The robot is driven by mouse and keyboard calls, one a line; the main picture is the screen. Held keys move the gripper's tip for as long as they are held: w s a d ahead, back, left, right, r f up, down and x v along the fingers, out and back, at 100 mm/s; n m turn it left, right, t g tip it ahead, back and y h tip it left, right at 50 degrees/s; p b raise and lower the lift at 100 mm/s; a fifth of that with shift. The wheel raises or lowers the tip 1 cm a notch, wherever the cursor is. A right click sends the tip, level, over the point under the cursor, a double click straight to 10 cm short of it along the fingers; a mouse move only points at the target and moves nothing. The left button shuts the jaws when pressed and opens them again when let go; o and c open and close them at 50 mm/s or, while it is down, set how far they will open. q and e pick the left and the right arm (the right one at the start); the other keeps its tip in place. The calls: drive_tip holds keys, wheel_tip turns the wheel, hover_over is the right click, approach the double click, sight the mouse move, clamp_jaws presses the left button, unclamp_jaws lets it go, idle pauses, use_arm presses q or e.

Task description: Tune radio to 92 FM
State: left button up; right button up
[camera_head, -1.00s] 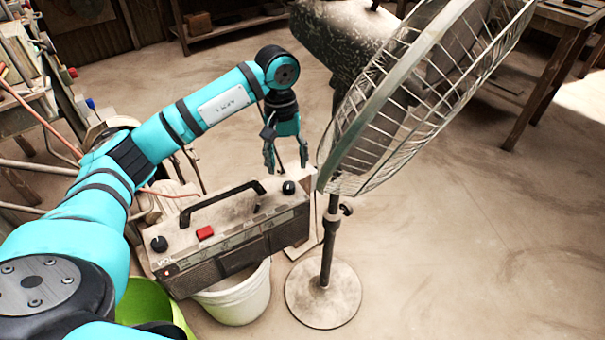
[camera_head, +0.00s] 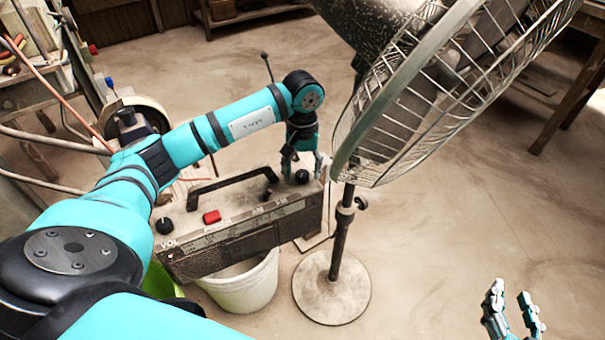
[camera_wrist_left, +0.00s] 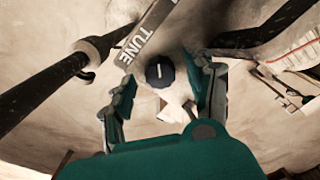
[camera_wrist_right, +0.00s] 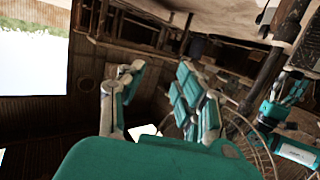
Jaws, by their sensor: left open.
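The grey radio (camera_head: 196,253) has a black handle, a red button (camera_head: 211,216), a volume knob (camera_head: 164,226) at its left end and a black tuning knob (camera_head: 302,177) at its right end. My left gripper (camera_head: 304,166) is open above the tuning knob, fingers on either side. In the left wrist view the knob (camera_wrist_left: 160,71) with its white line lies between the spread fingers, beside the TUNE label; contact cannot be told. The dial reading is too small to read. My right gripper (camera_head: 514,305) is open and empty at the lower right, well away from the radio.
A standing fan (camera_head: 400,110) is close to the right of the radio and my left gripper. A white bucket (camera_head: 245,283) is below the radio, with a green container (camera_head: 160,283) beside it.

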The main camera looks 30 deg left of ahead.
use_arm(q)
drive_tip(key=shift+f, duration=0.5)
use_arm(e)
drive_tip(key=shift+w+a+r+t, duration=0.2)
drive_tip(key=shift+r+t, duration=0.2)
drive_tip(key=shift+r, duration=0.15)
use_arm(q)
clamp_jaws()
use_arm(e)
drive_tip(key=shift+d+f, duration=0.1)
